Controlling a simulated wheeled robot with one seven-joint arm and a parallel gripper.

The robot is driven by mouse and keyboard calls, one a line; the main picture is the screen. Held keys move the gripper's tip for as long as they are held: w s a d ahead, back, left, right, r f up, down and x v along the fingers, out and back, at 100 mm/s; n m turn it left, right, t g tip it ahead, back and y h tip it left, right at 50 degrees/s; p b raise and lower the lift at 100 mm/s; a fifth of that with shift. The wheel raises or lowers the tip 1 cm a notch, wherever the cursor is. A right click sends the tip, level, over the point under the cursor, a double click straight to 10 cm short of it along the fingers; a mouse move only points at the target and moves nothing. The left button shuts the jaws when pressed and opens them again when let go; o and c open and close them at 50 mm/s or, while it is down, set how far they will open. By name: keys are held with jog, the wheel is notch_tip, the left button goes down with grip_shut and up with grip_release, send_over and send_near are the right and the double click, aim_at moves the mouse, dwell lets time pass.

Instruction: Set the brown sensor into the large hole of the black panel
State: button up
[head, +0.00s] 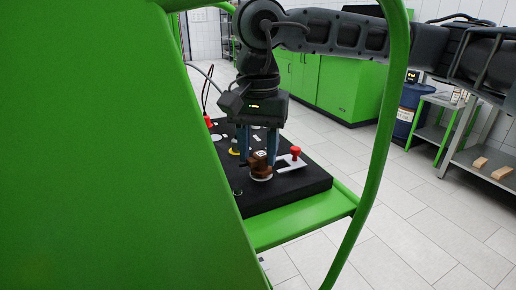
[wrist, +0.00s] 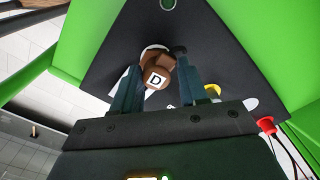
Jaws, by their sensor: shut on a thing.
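The brown sensor (head: 259,166) is between the two fingers of my gripper (head: 258,157), low over the black panel (head: 303,182). In the wrist view the sensor (wrist: 153,66) shows a white label with the letter D. My gripper (wrist: 157,64) is shut on it there, one finger on each side. A pale ring (head: 262,178) shows under the sensor in the head view. The large hole is not clearly visible; the sensor hides the spot below it. I cannot tell whether the sensor touches the panel or sits in a hole.
A red knob (head: 295,151) on a pale plate stands right of the sensor. A yellow part (head: 234,151) and a red connector with a cable (head: 208,121) are to the left. A small ringed hole (head: 237,191) lies near the front. A green frame (head: 368,150) surrounds the panel.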

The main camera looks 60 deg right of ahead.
jog(key=shift+f+b, duration=0.45)
jog(key=shift+b, duration=0.05)
jog(key=o, duration=1.4)
jog(key=shift+c, duration=0.2)
jog(key=shift+r, duration=0.15)
jog(key=shift+r+p, duration=1.55)
jog(key=shift+r, duration=2.35)
